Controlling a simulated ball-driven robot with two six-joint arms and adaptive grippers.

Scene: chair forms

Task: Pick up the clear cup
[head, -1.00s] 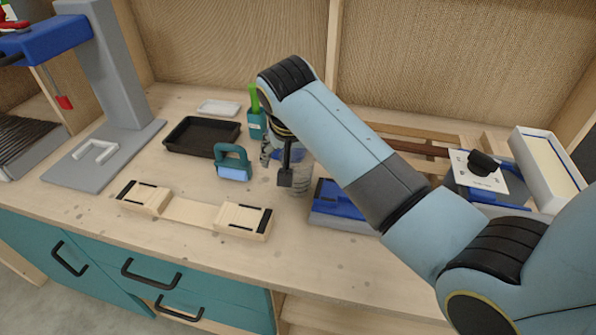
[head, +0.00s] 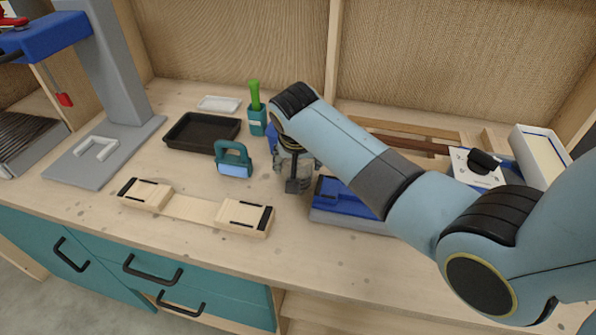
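The clear cup (head: 281,167) stands on the bench right of the teal-handled tool, see-through and partly hidden. My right gripper (head: 291,185) reaches down at the cup from the right-hand arm. One dark fingertip shows in front of the cup's near side; the other finger is hidden by the cup and arm. Whether the fingers press on the cup cannot be told. My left gripper is not in view.
A teal-handled block (head: 233,160), a teal holder with a green handle (head: 256,115) and a black tray (head: 184,145) are left of the cup. A blue tool (head: 345,198) lies close right. A wooden form (head: 198,208) lies in front.

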